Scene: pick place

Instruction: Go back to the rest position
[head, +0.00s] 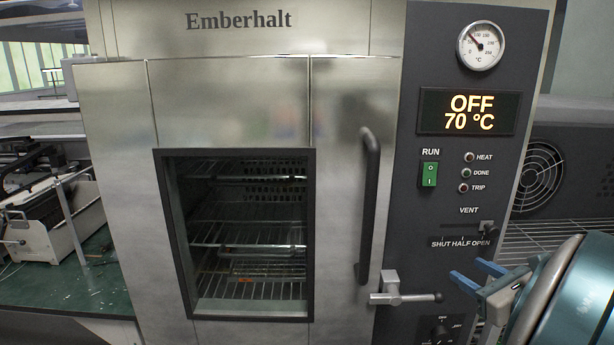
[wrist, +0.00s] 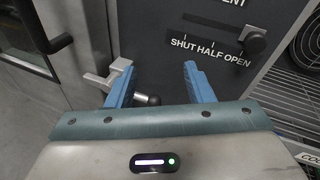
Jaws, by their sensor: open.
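My gripper (head: 478,277) is at the lower right of the head view, in front of the oven's control panel. Its two blue fingers are apart with nothing between them. In the wrist view my gripper (wrist: 160,88) points at the panel below the vent slider (wrist: 254,40). The steel oven (head: 230,100) stands upright with its windowed door closed. The door latch lever (head: 400,290) lies level, its dark knob pointing right. In the wrist view the latch (wrist: 122,75) is partly hidden behind the left finger. The vent slider (head: 487,227) sits at the right end, by OPEN.
The door handle (head: 369,205) stands out left of the panel. The display (head: 468,112) reads OFF, 70 °C. A green run switch (head: 430,174) sits below it. Wire racks show through the window (head: 245,235). A fan unit (head: 541,175) is at the right.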

